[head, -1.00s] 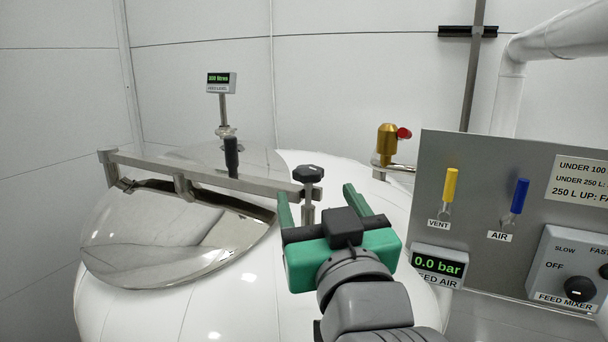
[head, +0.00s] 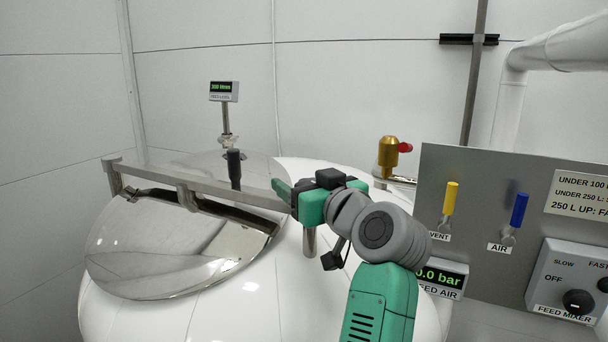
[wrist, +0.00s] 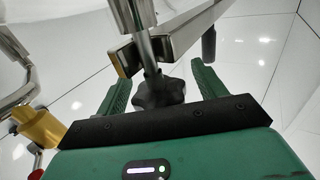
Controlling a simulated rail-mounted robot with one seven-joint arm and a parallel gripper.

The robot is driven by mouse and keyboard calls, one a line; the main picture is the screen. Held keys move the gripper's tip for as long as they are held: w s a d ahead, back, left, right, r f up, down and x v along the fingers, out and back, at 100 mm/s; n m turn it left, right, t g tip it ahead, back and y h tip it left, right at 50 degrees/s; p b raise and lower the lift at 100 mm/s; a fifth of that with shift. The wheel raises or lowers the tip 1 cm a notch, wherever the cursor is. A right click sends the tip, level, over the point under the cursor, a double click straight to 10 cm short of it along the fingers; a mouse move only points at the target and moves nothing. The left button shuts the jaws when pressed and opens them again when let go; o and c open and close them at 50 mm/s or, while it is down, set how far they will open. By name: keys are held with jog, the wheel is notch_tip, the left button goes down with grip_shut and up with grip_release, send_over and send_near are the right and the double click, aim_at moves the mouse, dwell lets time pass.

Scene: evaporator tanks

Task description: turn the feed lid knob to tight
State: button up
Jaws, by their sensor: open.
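The feed lid knob (wrist: 158,92) is a dark lobed knob on a metal stem. In the wrist view it sits between the two green fingers of my gripper (wrist: 158,78), close to the black palm bar. The fingers are open, with a visible gap on each side of the knob. In the head view my gripper (head: 284,190) is at the right end of the lid's clamp bar (head: 225,194) and hides the knob. The polished feed lid (head: 175,250) is down on the white tank (head: 265,315).
A grey panel (head: 480,165) to the right carries a yellow vent lever (head: 450,198), a blue air lever (head: 520,209) and a mixer dial (head: 578,302). A brass valve (head: 388,156) stands behind my gripper. A level display (head: 223,91) stands behind the lid.

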jog(key=shift+w, duration=0.1)
jog(key=c, duration=1)
jog(key=shift+o, duration=0.2)
